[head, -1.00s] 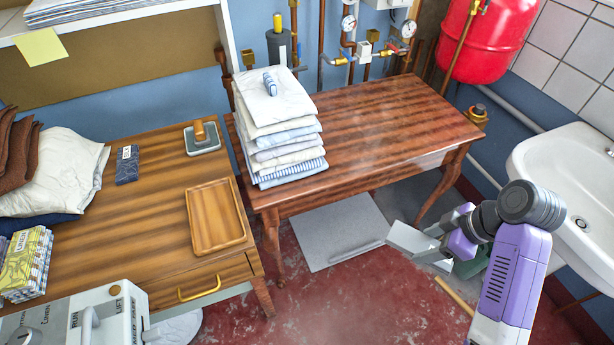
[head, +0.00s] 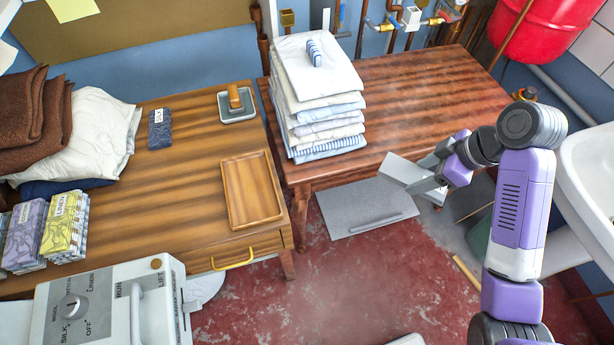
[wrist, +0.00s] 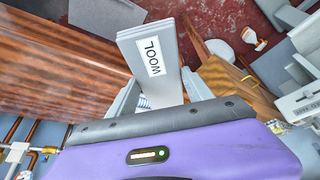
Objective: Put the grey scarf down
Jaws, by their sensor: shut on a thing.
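The grey scarf (head: 402,172) is a flat, light-grey folded slab. In the wrist view the scarf (wrist: 166,88) bears a white label reading WOOL. My gripper (head: 428,182) is shut on it and holds it tilted in the air, near the front edge of the reddish wooden table (head: 430,95). In the wrist view my gripper's fingers (wrist: 160,97) lie on either side of the scarf's near end, and the table fills the left. The scarf's far side is hidden.
A stack of folded linens (head: 315,95) stands on that table's left end; its right part is clear. The left table (head: 190,190) bears a wooden tray (head: 250,190), a labelled navy bundle (head: 160,129) and linen packets (head: 65,225). A sink (head: 590,185) stands right, the ironer (head: 110,305) lower left.

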